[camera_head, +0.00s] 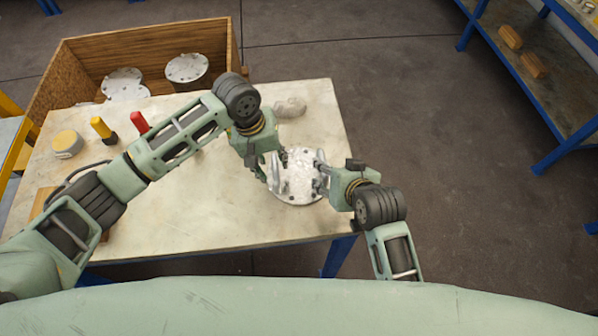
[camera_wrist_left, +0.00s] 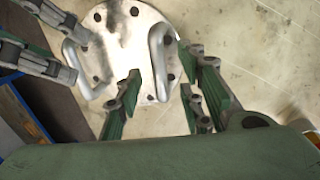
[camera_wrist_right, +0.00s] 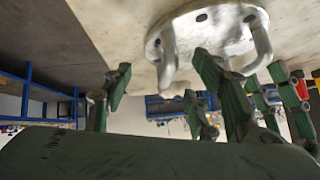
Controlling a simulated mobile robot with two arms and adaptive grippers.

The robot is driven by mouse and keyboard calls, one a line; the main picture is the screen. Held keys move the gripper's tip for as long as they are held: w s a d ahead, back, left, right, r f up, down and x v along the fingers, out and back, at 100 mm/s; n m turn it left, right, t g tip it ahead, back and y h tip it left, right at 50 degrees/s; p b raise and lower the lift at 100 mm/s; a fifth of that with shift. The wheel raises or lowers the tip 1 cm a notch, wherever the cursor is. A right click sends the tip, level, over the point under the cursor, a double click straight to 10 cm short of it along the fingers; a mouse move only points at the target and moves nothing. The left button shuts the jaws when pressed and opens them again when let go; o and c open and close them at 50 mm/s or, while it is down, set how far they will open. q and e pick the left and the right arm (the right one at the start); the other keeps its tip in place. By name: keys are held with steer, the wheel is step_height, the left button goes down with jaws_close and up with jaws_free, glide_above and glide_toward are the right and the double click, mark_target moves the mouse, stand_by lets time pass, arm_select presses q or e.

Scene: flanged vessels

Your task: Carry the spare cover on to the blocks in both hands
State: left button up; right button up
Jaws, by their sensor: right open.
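The spare cover (camera_head: 297,195) is a round pale metal plate with bolt holes and two upright bar handles. It lies near the table's right end. My left gripper (camera_head: 272,165) is at its left handle; in the left wrist view the fingers (camera_wrist_left: 162,98) are apart, with the handle (camera_wrist_left: 158,60) between and beyond them. My right gripper (camera_head: 320,173) is at the right handle; in the right wrist view its fingers (camera_wrist_right: 160,85) are apart, near a handle (camera_wrist_right: 166,58). Wooden pieces, possibly the blocks, show at the table's left (camera_head: 42,200), partly behind my left arm.
The table (camera_head: 230,215) also holds a grey lump (camera_head: 290,107), a yellow bottle (camera_head: 101,128), a red one (camera_head: 139,122) and a yellow-topped round item (camera_head: 67,143). A wooden crate (camera_head: 150,45) with flanged vessels stands behind. A blue shelf (camera_head: 555,95) stands right.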

mark_target(274, 168)
arm_select(q)
steer(key=shift+s+d+f, duration=0.1)
steer(key=shift+d+f, duration=0.05)
steer(key=shift+f, duration=0.4)
steer(key=shift+d+f, duration=0.15)
steer(key=shift+f, duration=0.35)
arm_select(e)
steer(key=shift+x, duration=1.05)
arm_select(q)
steer(key=shift+f, duration=0.7)
arm_select(e)
steer(key=shift+w+a+f, duration=0.2)
steer(key=shift+w+f, duration=0.3)
arm_select(q)
steer(key=shift+d, duration=0.1)
arm_select(e)
steer(key=shift+s, duration=0.1)
